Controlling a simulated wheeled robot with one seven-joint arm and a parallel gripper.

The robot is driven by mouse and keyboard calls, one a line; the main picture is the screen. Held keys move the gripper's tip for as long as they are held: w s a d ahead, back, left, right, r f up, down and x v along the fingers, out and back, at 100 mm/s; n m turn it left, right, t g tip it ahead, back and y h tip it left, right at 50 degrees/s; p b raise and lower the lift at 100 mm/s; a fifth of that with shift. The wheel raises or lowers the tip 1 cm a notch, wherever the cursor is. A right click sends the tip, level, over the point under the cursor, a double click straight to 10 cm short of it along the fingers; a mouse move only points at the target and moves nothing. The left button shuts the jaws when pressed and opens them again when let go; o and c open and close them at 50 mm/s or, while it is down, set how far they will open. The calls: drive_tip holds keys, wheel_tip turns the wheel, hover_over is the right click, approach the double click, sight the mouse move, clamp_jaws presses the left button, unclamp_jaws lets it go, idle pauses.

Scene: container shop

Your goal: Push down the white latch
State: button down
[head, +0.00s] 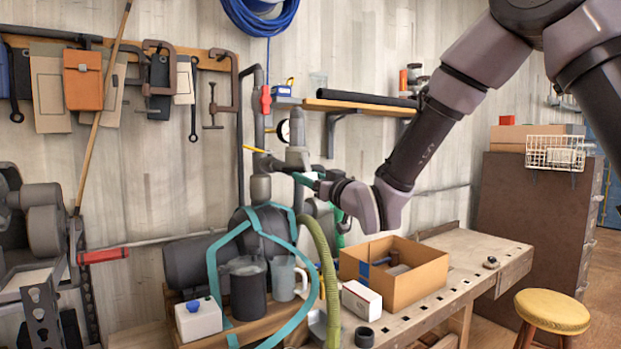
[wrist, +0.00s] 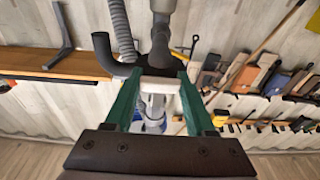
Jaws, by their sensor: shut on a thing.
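The white latch (wrist: 160,84) lies between the green fingers of my gripper (wrist: 158,77) in the wrist view, at the dark pipework. My gripper is shut on it. In the head view my gripper (head: 303,179) reaches leftward to the pipe fitting above the dark tank, and only a sliver of white (head: 312,175) shows there. The latch's pivot and exact angle are hard to make out.
A green ribbed hose (head: 325,265) and teal tubing (head: 213,270) hang below my gripper. A cardboard box (head: 420,278) and a small white box (head: 361,299) stand on the workbench (head: 490,250). A wall shelf (head: 358,106) is above.

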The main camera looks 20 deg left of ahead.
drive_tip(key=shift+c, duration=1.2)
unclamp_jaws()
drive_tip(key=v, duration=1)
drive_tip(key=shift+s+d, duration=0.2)
drive_tip(key=shift+d, duration=0.05)
drive_tip(key=shift+f, duration=0.1)
